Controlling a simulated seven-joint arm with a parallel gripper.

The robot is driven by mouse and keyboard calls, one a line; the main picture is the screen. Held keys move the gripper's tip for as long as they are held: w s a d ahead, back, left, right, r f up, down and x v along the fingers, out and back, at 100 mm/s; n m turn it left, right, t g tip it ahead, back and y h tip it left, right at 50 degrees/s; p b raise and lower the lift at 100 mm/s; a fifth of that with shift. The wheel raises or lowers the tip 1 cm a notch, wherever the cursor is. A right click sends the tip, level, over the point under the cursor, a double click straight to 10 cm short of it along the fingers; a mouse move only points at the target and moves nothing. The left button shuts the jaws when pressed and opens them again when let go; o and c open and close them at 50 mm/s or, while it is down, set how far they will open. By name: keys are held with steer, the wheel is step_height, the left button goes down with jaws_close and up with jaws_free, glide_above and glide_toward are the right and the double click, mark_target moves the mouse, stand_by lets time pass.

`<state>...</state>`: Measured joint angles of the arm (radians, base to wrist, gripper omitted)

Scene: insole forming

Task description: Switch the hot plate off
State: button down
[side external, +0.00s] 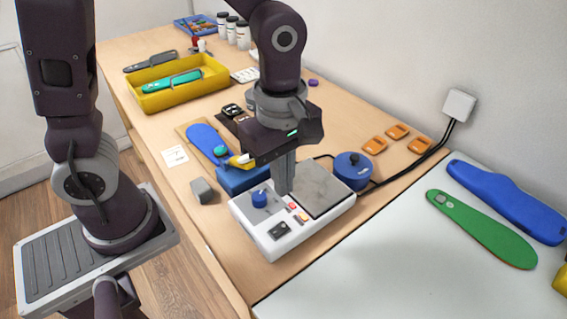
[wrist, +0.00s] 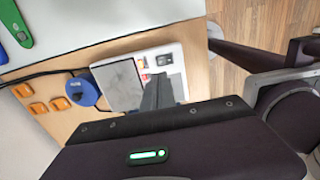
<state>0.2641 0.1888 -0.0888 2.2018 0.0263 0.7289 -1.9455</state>
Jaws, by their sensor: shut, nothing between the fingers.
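The hot plate (side external: 277,238) is a white box on the wooden table, with a grey square heating plate (side external: 322,187) on its right part. Its front panel carries a blue knob (side external: 259,198), small red and orange buttons (side external: 297,211) and a black switch (side external: 279,230). My gripper (side external: 285,192) is shut and empty, pointing down at the hot plate between the blue knob and the heating plate. I cannot tell whether the fingertips touch it. In the wrist view the fingers (wrist: 158,94) cover part of the panel; the black switch (wrist: 164,59) shows beyond them, and the knob is hidden.
A blue round pot (side external: 352,170) stands behind the hot plate. A blue block (side external: 240,178) and a grey block (side external: 201,190) lie to its left. Orange pieces (side external: 397,132) lie toward the wall. A white mat (side external: 420,260) with green and blue insoles is on the right.

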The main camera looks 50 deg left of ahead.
mark_target(282, 225)
step_height(282, 225, up, 4)
steer(key=shift+f, duration=0.15)
steer(key=shift+s+a+t, duration=0.2)
steer(key=shift+s+t, duration=0.4)
steer(key=shift+s, duration=0.4)
steer(key=f, duration=0.4)
steer(key=w+f, duration=0.1)
steer(key=f, duration=0.8)
steer(key=shift+w+f, duration=0.4)
steer(key=shift+f, duration=0.1)
